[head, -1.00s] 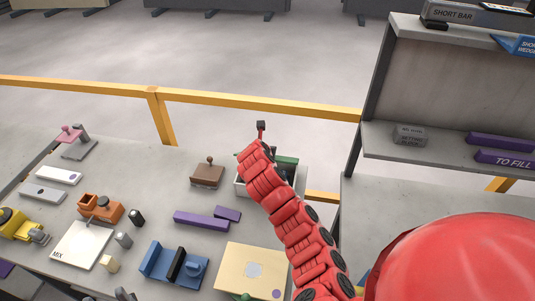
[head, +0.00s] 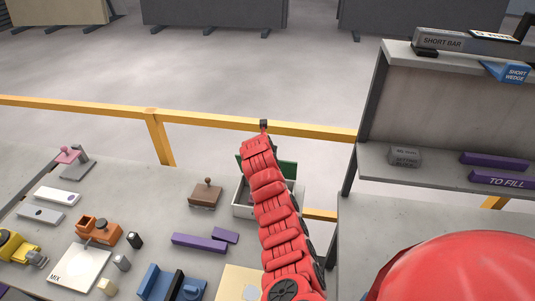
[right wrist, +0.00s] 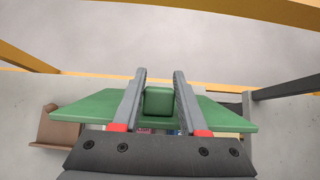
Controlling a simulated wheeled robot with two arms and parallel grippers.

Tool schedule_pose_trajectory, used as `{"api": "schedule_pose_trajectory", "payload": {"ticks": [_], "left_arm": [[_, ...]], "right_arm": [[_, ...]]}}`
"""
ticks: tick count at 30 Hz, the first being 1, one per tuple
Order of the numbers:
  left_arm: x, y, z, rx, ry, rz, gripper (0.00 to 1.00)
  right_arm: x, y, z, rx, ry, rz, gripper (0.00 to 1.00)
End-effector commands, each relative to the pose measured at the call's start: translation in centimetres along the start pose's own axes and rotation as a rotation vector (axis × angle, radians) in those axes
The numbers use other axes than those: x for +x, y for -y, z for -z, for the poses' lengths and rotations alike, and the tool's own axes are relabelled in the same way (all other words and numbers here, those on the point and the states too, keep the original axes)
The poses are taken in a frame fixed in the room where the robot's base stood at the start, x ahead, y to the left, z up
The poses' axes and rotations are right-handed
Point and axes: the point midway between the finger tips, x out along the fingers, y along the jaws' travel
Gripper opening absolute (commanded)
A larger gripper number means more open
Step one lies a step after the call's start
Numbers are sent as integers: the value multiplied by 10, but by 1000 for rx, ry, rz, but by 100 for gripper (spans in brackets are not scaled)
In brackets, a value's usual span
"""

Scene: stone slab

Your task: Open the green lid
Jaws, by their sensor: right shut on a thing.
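The green lid (head: 288,170) stands raised at the back of a pale grey box (head: 241,207) in the head view, partly hidden behind my right arm. In the right wrist view the lid (right wrist: 88,111) spreads to both sides of my fingers. My right gripper (right wrist: 160,76) is shut on the lid's green block-shaped handle (right wrist: 159,101), one finger on each side. In the head view my red arm covers most of the box's inside and the grip itself. My left gripper is not in view.
A brown block with a knob (head: 205,193) stands left of the box, with purple bars (head: 199,243) in front. A yellow rail (head: 220,121) runs behind the table. A grey shelf (head: 440,187) stands to the right.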

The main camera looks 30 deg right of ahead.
Motion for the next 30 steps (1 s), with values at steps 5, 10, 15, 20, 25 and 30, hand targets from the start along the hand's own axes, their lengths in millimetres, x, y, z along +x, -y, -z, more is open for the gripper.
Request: {"api": "schedule_pose_trajectory", "payload": {"ticks": [5, 10, 15, 20, 25, 30], "left_arm": [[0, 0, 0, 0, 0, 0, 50], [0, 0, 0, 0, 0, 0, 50], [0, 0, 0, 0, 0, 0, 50], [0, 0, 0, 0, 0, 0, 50], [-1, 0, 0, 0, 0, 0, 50], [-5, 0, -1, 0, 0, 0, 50]], "right_arm": [[1, 0, 2, 0, -11, 2, 0], [2, 0, 3, 0, -12, 2, 0], [2, 0, 3, -1, -12, 2, 55], [1, 0, 2, -1, -10, 1, 55], [0, 0, 1, 0, -8, 1, 55], [-7, 1, 1, 2, -7, 2, 55]]}}
